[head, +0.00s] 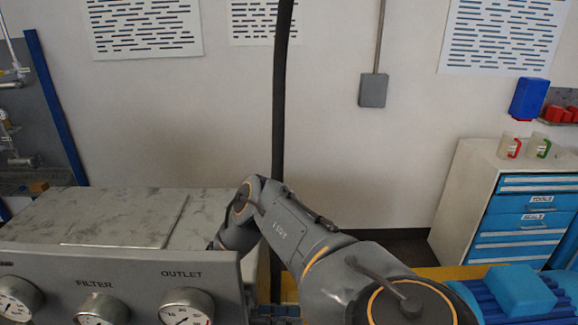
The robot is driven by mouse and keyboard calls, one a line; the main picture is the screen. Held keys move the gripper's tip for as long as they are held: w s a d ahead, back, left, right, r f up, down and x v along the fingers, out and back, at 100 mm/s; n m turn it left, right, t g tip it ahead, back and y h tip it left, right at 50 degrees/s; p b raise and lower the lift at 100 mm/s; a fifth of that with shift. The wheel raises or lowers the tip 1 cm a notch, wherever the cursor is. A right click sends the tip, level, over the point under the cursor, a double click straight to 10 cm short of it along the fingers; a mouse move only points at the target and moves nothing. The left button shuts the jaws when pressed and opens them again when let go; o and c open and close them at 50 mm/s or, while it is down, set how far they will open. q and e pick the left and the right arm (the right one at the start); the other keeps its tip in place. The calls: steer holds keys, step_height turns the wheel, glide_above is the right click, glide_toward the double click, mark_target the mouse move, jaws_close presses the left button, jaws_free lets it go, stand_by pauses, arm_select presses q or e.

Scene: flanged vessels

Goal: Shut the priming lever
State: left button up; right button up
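A grey rod with a rounded hub (383,284) shows at the bottom, right of centre, against a disc with an orange ring. I cannot tell whether this is the priming lever; no other handle here can be picked out as it. A grey arm of mine (290,232) reaches from the bottom right up and to the left. Its far end bends down behind the gauge panel (140,262), so its gripper is hidden. No gripper of mine shows in the head view.
Gauges line the panel, among them the outlet gauge (187,308). A marbled grey cabinet top (100,218) lies behind it. A dark vertical pipe (280,100) rises behind the arm. A finned blue motor (515,292) is bottom right, before a blue drawer cabinet (530,222).

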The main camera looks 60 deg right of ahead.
steer(key=shift+r, duration=2.45)
